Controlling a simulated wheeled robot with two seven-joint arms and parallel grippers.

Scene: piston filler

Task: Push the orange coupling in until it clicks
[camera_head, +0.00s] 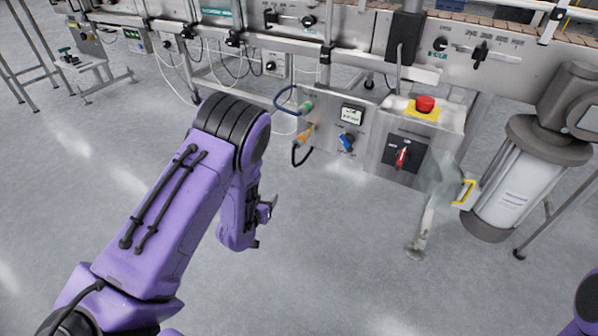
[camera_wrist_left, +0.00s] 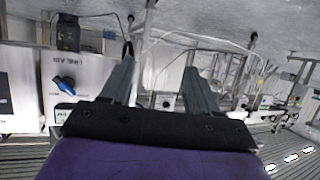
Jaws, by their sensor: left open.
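The orange coupling (camera_head: 305,135) sits at the left side of the grey control box (camera_head: 325,122) in the head view, with a black hose looping down from it. Whether it is fully seated cannot be told. My left gripper (camera_head: 267,208) is below and left of it, clearly apart from it. In the left wrist view my left gripper (camera_wrist_left: 160,68) shows two spread fingers with nothing between them. The orange coupling cannot be made out there. My right gripper is out of view.
A green coupling (camera_head: 306,107) with a blue hose is just above the orange one. A blue knob (camera_head: 346,141) is on the box front; it also shows in the wrist view (camera_wrist_left: 64,84). A red emergency button (camera_head: 425,104) and a clear cylinder (camera_head: 515,185) stand right. The floor below is free.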

